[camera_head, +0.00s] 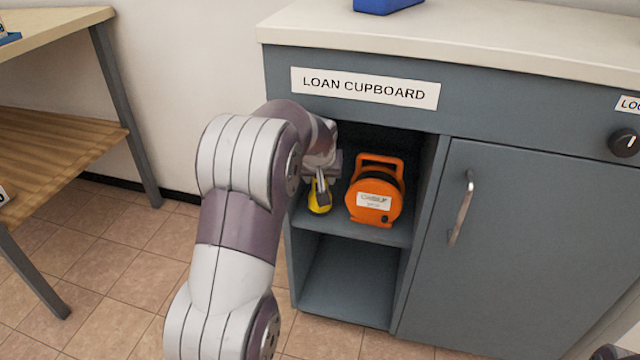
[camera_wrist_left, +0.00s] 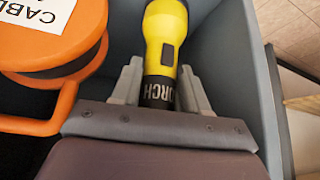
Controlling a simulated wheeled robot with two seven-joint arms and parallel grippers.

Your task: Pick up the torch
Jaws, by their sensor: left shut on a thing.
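My arm hides part of the torch there. I cannot tell whether the torch is still touching the shelf. My right gripper is not clearly in view; only a small dark piece shows at the bottom right corner.
An orange cable reel (camera_head: 375,193) stands right beside the torch; it also fills the left of the wrist view (camera_wrist_left: 50,55). The open loan cupboard (camera_head: 430,190) has side walls close by. The lower compartment (camera_head: 345,280) is empty. A closed door with a handle (camera_head: 461,208) is at right.

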